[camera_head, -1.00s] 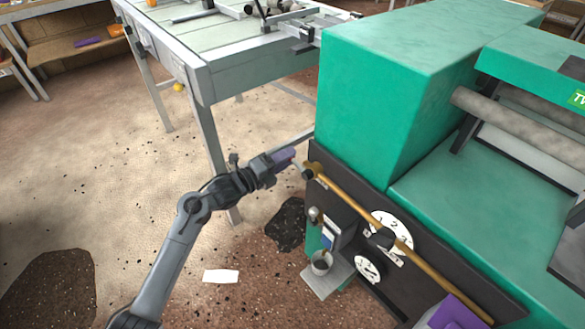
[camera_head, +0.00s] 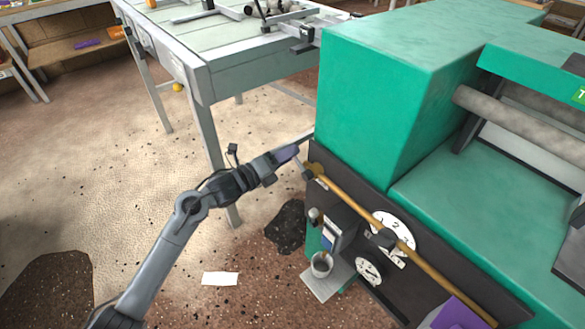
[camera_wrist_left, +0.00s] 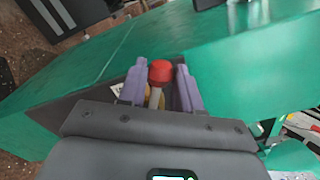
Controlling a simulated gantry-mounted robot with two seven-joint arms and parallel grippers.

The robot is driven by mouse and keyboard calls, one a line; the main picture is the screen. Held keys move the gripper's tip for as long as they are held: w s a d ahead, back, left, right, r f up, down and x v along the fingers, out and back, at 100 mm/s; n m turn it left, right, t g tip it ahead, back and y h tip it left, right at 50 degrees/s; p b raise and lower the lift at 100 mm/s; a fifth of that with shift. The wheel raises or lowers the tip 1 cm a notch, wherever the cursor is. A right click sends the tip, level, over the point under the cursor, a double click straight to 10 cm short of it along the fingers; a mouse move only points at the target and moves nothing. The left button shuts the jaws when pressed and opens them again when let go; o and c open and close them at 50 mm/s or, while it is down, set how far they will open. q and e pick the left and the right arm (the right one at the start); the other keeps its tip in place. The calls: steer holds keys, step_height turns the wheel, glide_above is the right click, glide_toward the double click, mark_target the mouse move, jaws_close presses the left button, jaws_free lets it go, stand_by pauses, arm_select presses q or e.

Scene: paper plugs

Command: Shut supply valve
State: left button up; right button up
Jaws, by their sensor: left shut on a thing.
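The supply valve (camera_head: 314,171) is a brass fitting at the upper left end of a brass pipe (camera_head: 352,203) along the dark side panel of the green machine. A small grey lever reaches from it toward my left gripper (camera_head: 294,153). In the left wrist view, a red knob (camera_wrist_left: 160,71) on a pale stem stands between the purple fingers of my left gripper (camera_wrist_left: 159,86). The fingers are shut on this lever. The fingertips are small in the head view, and the contact is hard to see there.
The green machine (camera_head: 385,95) fills the right side. A grey-green workbench (camera_head: 235,72) stands behind my left gripper. Below the pipe are white dials (camera_head: 369,271) and a small shelf (camera_head: 322,286) holding a cup (camera_head: 321,264). White paper (camera_head: 220,279) lies on the floor.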

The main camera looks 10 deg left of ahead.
arm_select(q)
steer(key=shift+s+d+r+m+b, duration=0.25)
steer(key=shift+r+m, duration=0.2)
steer(key=shift+m, duration=0.3)
steer(key=shift+s+d+r+m+b, duration=0.15)
steer(key=shift+d+r+m+b, duration=0.2)
steer(key=shift+m, duration=0.4)
steer(key=shift+a, duration=0.1)
steer(key=shift+s+d+r+m+b, duration=0.25)
steer(key=shift+d+r+m+b, duration=0.1)
steer(key=shift+m, duration=0.45)
steer(key=shift+s+d+r+m+b, duration=0.25)
steer(key=shift+m+b, duration=0.1)
steer(key=shift+m, duration=0.45)
